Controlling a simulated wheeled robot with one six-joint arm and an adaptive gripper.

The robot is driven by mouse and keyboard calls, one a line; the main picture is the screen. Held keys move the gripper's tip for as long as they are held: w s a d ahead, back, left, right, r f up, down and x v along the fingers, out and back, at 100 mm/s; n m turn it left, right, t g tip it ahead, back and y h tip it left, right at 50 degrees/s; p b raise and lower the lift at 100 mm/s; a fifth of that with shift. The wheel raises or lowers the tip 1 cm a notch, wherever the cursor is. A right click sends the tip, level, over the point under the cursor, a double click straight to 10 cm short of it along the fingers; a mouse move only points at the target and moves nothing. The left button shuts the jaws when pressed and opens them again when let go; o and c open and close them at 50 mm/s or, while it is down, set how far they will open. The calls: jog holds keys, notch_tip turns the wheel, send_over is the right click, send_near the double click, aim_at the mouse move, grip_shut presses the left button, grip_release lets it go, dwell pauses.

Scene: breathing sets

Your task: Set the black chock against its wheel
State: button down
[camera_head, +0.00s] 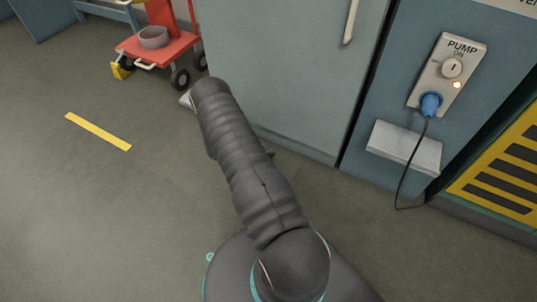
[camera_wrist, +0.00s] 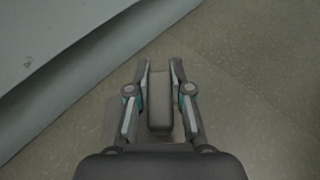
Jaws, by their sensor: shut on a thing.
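My gripper (camera_wrist: 161,66) is shut on a dark grey block, which looks like the black chock (camera_wrist: 159,116), in the wrist view. The block sits between the two fingers, above or on the floor; I cannot tell which. In the head view my arm hides the gripper and the block. A red cart at the top left has dark wheels, with one wheel (camera_head: 180,78) at its near right corner and another wheel (camera_head: 200,61) further right. A yellow chock (camera_head: 120,70) is at the cart's left wheel.
The red cart (camera_head: 170,48) carries a grey ring (camera_head: 153,37). A grey cabinet (camera_head: 290,70) stands right of my arm. A pump panel (camera_head: 448,70) with a blue plug and hanging cable is at the right. A yellow floor stripe (camera_head: 98,131) lies on open floor at the left.

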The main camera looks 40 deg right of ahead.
jog(key=shift+f, duration=1)
jog(key=shift+f, duration=0.2)
jog(key=c, duration=1.1)
grip_release()
jog(key=shift+o, duration=0.2)
